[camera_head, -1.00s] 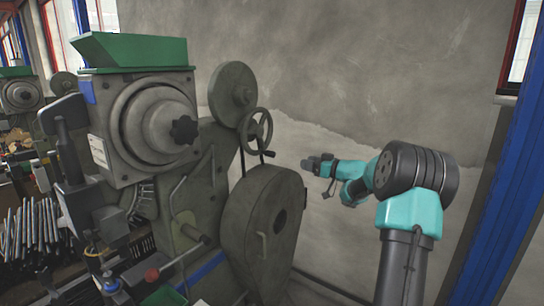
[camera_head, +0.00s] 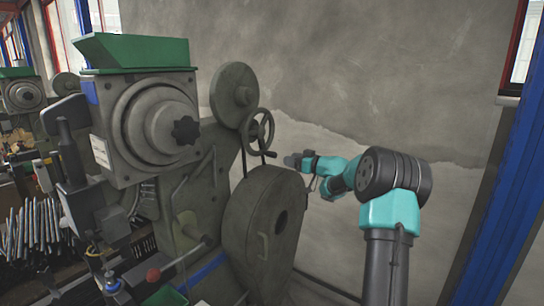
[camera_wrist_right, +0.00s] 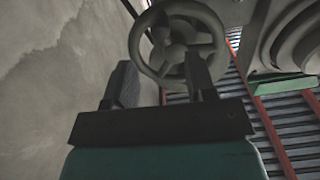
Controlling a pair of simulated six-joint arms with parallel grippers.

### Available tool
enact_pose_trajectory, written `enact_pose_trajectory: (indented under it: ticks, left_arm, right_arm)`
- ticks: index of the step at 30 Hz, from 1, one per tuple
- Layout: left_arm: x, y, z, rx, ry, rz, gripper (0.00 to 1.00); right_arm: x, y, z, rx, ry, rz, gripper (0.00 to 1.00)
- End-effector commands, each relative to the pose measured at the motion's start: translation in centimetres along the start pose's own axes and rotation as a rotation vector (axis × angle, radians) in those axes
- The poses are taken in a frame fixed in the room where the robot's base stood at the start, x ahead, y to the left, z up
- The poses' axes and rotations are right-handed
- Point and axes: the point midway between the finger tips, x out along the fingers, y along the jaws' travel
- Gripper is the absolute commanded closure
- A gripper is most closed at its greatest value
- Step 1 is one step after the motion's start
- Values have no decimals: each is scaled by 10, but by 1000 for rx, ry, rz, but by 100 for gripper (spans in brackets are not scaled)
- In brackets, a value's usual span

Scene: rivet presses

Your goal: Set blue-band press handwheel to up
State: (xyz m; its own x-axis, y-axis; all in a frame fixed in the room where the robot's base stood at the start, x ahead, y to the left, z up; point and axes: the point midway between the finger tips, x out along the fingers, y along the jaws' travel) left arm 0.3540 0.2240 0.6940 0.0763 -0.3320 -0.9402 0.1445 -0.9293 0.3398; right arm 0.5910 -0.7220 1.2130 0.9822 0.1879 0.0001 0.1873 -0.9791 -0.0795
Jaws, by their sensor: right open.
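The grey spoked handwheel (camera_head: 260,131) sits on the right side of the press (camera_head: 205,215), which has a blue band (camera_head: 208,269) low on its body. My right gripper (camera_head: 290,160) is to the right of the handwheel and slightly below it, apart from it in the head view. In the right wrist view, the handwheel (camera_wrist_right: 178,50) is at top centre, ahead of the two dark, spread fingers (camera_wrist_right: 160,82). The right fingers hold nothing. The right finger overlaps the lower rim there; I cannot tell whether they touch. My left gripper is out of view.
A large rounded guard (camera_head: 263,240) stands below the handwheel, and a round disc (camera_head: 234,92) is above it. A concrete wall (camera_head: 380,70) is behind. A blue post (camera_head: 505,210) stands at far right. Rods (camera_head: 35,225) and another press (camera_head: 22,95) are at left.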

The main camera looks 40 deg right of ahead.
Motion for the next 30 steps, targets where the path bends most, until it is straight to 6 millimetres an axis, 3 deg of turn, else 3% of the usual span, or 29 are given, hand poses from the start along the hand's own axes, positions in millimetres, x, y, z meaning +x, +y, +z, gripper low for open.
enact_pose_trajectory:
  ticks: [15, 21, 30]
  left_arm:
    - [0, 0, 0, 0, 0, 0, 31]
    - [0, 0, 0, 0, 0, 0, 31]
    - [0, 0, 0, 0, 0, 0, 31]
  right_arm:
    - [85, -1, 0, -1, 1, -2, 49]
    - [97, 0, 0, -1, 0, -1, 49]
    - [98, 0, 0, 0, 0, 0, 52]
